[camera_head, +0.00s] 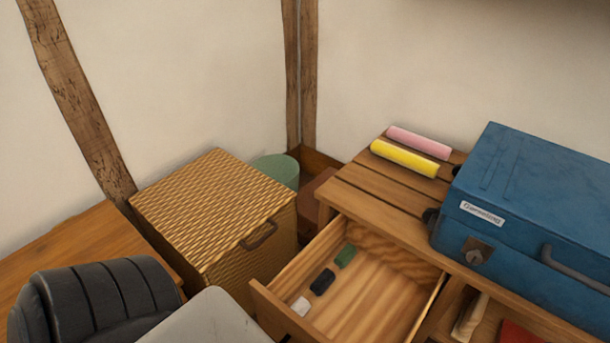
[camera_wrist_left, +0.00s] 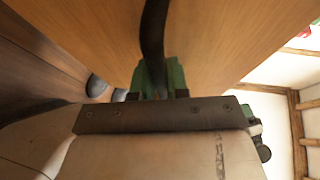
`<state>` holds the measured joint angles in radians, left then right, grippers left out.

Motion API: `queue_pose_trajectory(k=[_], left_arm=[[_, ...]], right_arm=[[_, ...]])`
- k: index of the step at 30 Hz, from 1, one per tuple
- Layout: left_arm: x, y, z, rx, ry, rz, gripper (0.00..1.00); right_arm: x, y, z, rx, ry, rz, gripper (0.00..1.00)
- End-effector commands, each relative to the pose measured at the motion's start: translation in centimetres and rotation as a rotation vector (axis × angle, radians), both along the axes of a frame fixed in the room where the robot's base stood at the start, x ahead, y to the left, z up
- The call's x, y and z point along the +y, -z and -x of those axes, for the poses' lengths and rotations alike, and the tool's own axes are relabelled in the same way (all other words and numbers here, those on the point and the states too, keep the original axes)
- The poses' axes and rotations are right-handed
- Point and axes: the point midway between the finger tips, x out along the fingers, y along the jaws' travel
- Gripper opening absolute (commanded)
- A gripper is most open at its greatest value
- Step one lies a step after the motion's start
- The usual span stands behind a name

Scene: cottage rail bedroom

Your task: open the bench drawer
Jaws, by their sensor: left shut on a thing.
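The bench drawer (camera_head: 372,290) is pulled well out of the wooden bench (camera_head: 360,203) in the head view, with its inside showing. White, dark and green small pieces lie along its left side. In the left wrist view my left gripper (camera_wrist_left: 160,80), with green fingers, is shut on the dark drawer handle (camera_wrist_left: 153,35), in front of the wooden drawer front (camera_wrist_left: 215,35). In the head view my grey and black arm parts come in at the lower left and the fingers are hidden. My right gripper is not in view.
A blue toolbox (camera_head: 530,215) stands on the bench, beside a yellow roll (camera_head: 404,158) and a pink roll (camera_head: 419,142). A wicker box (camera_head: 215,215) stands left of the drawer, close to it. A green round container (camera_head: 277,170) is behind.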

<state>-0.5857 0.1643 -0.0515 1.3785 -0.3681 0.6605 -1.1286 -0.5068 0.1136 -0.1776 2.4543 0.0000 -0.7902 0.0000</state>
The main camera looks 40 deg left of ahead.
Motion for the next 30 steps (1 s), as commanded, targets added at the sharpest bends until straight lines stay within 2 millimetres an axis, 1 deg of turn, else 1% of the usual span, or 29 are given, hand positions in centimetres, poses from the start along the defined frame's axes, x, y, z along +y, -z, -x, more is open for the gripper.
queue_pose_trajectory(k=[3, 13, 14, 15, 18, 30], left_arm=[[-0.03, 0.01, 0.45, 0.0, 0.001, 0.0, 0.0], [-0.07, 0.1, 0.74, 0.004, 0.003, 0.0, 0.0], [-0.08, 0.1, 0.76, 0.004, 0.003, 0.001, 0.19], [-0.08, 0.11, 0.76, 0.004, 0.003, 0.001, 0.25], [-0.06, 0.07, 0.65, 0.003, 0.002, 0.0, 0.39], [-0.01, 0.0, 0.49, 0.0, 0.001, 0.0, 0.39]], right_arm=[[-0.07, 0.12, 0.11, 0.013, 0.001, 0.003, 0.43], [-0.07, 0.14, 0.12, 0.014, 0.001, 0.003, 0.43], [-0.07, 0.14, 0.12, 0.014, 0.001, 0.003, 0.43], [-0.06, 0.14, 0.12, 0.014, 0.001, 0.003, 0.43], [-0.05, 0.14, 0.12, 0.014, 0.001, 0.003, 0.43], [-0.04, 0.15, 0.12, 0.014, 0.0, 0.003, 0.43]])
